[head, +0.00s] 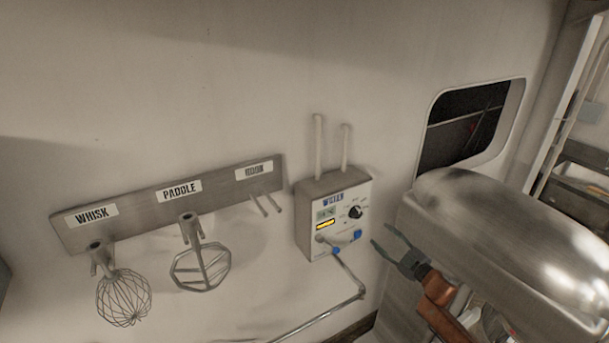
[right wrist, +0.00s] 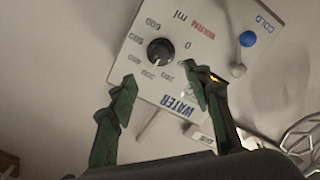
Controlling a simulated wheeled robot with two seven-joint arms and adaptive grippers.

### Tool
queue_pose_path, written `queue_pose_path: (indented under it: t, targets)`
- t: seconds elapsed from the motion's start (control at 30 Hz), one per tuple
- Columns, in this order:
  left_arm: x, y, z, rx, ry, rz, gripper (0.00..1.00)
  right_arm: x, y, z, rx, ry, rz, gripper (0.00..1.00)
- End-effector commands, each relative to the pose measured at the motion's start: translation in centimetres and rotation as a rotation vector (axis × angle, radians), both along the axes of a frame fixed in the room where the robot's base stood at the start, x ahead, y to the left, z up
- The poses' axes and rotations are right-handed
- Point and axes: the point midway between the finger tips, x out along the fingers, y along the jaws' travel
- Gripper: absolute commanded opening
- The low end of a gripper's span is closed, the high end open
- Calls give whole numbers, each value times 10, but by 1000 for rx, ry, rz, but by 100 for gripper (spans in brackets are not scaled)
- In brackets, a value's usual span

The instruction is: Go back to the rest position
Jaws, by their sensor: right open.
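My right gripper (head: 389,247) is open and empty in the head view, between the water dispenser box and the big mixer. Its two green fingers also show in the right wrist view (right wrist: 160,95), spread apart with the face of the water box behind them. The water dispenser box (head: 334,222) is on the wall, with a black dial, a small display and blue-tipped levers. In the right wrist view the dial (right wrist: 160,52) shows between and beyond the fingertips. My left gripper is not in view.
A wall rack (head: 138,200) left of the box holds a whisk (head: 124,298) and a paddle (head: 200,267); its third pegs are bare. The metal mixer (head: 520,240) stands close at the right. A bent pipe (head: 345,295) runs below the box. A window opening (head: 465,125) is behind the mixer.

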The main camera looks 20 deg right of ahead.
Motion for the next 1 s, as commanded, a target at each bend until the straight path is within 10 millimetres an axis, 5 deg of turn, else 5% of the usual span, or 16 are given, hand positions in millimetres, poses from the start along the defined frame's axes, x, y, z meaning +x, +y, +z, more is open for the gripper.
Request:
queue_pose_path:
  t: [0.17,0.27,0.67,1.0]
  targets:
    - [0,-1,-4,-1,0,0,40,-1,-4,-16,9,15,-13,45]
    - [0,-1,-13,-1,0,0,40,-6,-14,-57,29,55,-48,45]
    - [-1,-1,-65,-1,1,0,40,-78,-52,-333,155,353,-269,45]
    - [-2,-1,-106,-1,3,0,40,-190,-33,-554,242,636,-418,45]
